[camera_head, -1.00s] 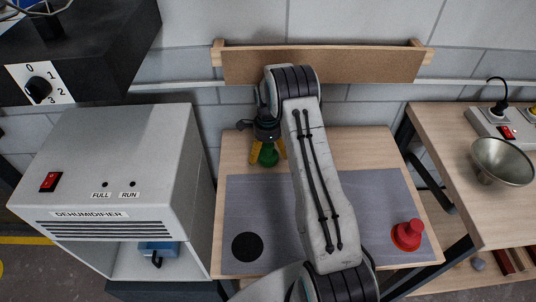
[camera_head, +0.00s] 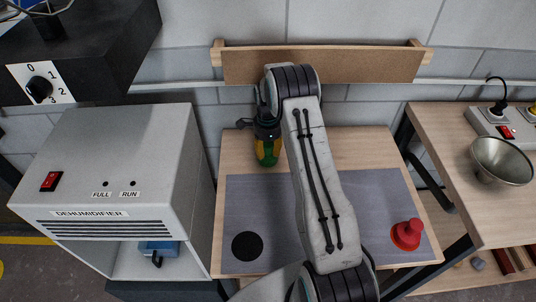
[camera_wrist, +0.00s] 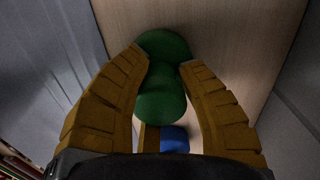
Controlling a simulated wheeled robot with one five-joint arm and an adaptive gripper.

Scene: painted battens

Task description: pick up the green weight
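The green weight (camera_head: 267,158) stands on the bare wood near the back left of the table, just behind the grey mat. My gripper (camera_head: 267,152) is lowered over it from above, and its yellow fingers lie close on both sides of the weight. In the wrist view, the green weight (camera_wrist: 160,92) is between the two fingers of my gripper (camera_wrist: 162,65), which appear to touch its narrow upper part. Its wider rounded part shows beyond the fingertips. The weight still appears to be at table level.
A red weight (camera_head: 407,235) stands at the mat's right end. A black disc (camera_head: 247,247) marks the grey mat (camera_head: 265,210) at front left. The dehumidifier (camera_head: 110,180) stands left, and a bench with a metal bowl (camera_head: 502,160) right. A blue object (camera_wrist: 174,140) shows between my fingers.

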